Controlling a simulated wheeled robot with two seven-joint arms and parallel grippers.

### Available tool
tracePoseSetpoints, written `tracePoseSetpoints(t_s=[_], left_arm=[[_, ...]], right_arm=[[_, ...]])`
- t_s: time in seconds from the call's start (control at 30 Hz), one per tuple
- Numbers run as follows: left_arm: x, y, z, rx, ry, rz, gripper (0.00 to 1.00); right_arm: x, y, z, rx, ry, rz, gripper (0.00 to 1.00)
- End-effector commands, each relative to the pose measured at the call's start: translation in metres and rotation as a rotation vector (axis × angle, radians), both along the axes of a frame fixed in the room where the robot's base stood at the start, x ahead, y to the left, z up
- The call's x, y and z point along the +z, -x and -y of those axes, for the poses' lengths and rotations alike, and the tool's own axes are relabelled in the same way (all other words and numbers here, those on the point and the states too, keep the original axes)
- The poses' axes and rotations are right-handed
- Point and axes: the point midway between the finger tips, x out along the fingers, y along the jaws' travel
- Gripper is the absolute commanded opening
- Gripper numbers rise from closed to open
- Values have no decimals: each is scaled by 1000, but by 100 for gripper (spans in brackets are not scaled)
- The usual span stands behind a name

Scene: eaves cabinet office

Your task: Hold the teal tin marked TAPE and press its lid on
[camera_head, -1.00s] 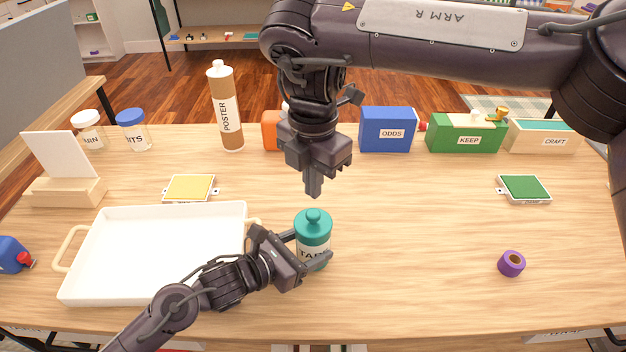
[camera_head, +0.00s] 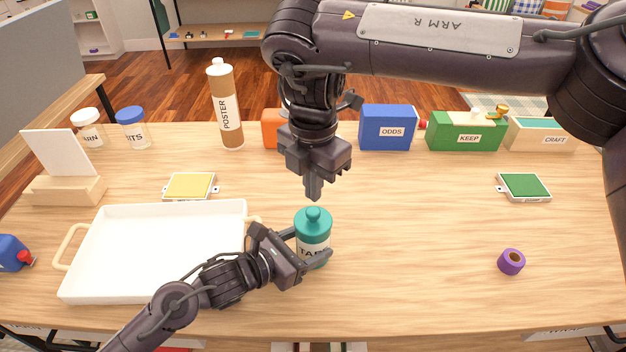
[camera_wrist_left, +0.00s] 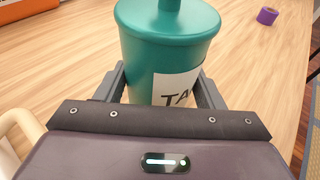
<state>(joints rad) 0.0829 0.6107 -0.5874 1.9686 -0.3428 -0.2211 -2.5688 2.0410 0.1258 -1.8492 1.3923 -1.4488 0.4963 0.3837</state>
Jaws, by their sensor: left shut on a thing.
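The teal tin marked TAPE (camera_head: 312,252) stands upright on the table, right of the white tray. Its teal lid (camera_head: 313,219) with a round knob sits on top; whether it is pressed fully down I cannot tell. My left gripper (camera_head: 309,247) is shut around the tin's body, with a finger on each side. The tin (camera_wrist_left: 165,75) also shows between the fingers in the left wrist view. My right gripper (camera_head: 314,192) points down above and slightly behind the lid knob, apart from it. Its fingers look close together with nothing between them.
A white tray (camera_head: 110,292) with cream handles lies at the left. A purple tape roll (camera_head: 511,262) and a green pad (camera_head: 525,186) lie at the right. A yellow pad (camera_head: 190,186) lies behind the tray. Boxes and a POSTER tube (camera_head: 226,110) line the back.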

Motion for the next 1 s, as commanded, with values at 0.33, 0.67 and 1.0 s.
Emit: tracePoseSetpoints(t_s=[0.33,0.67,1.0], left_arm=[[0,0,0,0,1,1,28],[0,0,0,0,1,1,28],[0,0,0,0,1,1,27]], right_arm=[[-11,0,0,1,-1,-1,0],[-21,0,0,1,-1,-1,0],[-31,0,0,0,-1,-1,0]])
